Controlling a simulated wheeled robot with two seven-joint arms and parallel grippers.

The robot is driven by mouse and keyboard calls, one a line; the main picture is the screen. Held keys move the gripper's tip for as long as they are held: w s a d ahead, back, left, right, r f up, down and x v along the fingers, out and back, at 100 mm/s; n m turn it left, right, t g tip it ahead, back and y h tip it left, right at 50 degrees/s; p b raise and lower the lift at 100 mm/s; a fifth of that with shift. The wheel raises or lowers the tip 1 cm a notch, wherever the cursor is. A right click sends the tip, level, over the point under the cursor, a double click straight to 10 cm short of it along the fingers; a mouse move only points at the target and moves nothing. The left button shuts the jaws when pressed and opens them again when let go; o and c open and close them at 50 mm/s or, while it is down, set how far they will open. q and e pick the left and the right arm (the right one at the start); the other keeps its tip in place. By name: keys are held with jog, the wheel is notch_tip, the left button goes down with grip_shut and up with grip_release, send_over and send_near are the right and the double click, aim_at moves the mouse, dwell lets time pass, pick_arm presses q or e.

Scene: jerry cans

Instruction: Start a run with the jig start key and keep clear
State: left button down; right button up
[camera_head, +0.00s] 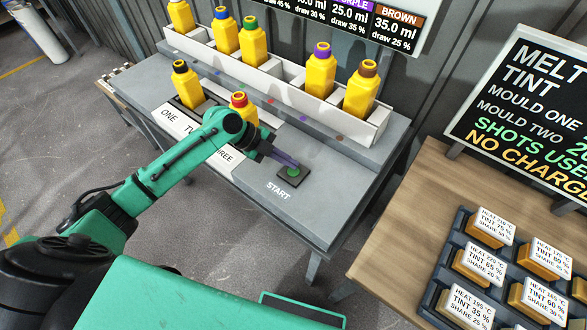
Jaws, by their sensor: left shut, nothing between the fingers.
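The start key is a green round button on a dark square base (290,175), beside the word START on the grey bench (250,190). My left gripper (291,163) is shut and empty, with its tips at the far edge of the green button. I cannot tell whether the tips touch it or hover just above. A yellow can with a black cap (188,88) stands by the label ONE. A yellow can with a red cap (243,104) stands further right, partly hidden behind my left arm. The label between them is partly covered by the arm. My right gripper is out of view.
A white rack (276,85) along the bench's back holds several yellow cans with coloured caps and some empty slots. A wooden table (400,235) at right carries a dark tray (459,221) of labelled blocks and a black sign (525,110). The bench right of the key is clear.

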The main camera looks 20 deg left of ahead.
aim_at(289, 170)
pick_arm(q)
notch_tip(289, 170, up, 5)
jog(key=p, duration=0.3)
jog(key=shift+p, duration=0.4)
